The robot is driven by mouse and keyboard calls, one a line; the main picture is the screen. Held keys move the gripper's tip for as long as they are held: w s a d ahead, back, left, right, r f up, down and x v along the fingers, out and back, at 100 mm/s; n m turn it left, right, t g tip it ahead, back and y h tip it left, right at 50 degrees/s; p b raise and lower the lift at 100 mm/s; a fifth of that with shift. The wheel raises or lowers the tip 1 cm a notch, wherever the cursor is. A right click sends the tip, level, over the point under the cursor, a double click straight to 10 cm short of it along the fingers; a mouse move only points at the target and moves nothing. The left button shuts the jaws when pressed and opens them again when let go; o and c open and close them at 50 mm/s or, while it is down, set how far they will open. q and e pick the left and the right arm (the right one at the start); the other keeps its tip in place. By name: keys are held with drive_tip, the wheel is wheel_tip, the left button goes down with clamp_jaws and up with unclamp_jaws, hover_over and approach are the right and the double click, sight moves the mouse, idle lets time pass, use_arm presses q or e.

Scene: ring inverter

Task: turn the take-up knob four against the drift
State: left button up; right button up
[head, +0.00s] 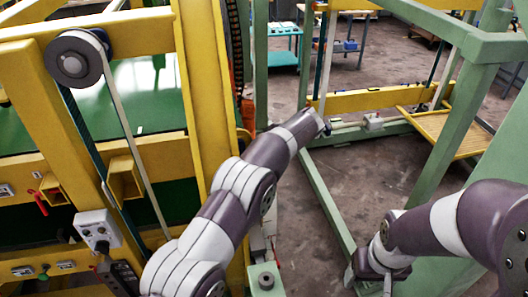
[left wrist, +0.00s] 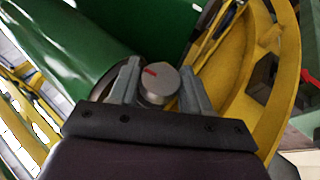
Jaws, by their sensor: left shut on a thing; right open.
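In the left wrist view, a round grey knob (left wrist: 158,86) with a red pointer mark on its face sits between the fingers of my left gripper (left wrist: 157,80). The gripper is shut on the knob, a finger on each side; the red mark lies on the upper left of the knob face. In the head view my left arm reaches up and away toward the middle; its fingers and the knob cannot be made out there. My right gripper (head: 387,282) is open and empty at the bottom right of the head view, partly cut off by the frame edge.
A yellow machine frame (head: 195,70) with a grey pulley (head: 75,58) and belt stands at left. A socket box (head: 98,228) and a red lever (head: 39,203) are on it. Green posts (head: 440,130) stand at right. Bare floor (head: 345,185) lies between.

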use_arm(q)
drive_tip(key=o, duration=1)
drive_tip(key=shift+f, duration=0.1)
drive_tip(key=shift+s+d+r+b, duration=0.1)
drive_tip(key=shift+d+r+b, duration=0.15)
drive_tip(key=shift+b, duration=0.1)
drive_tip(key=b+v, duration=0.1)
drive_tip(key=v, duration=1.1)
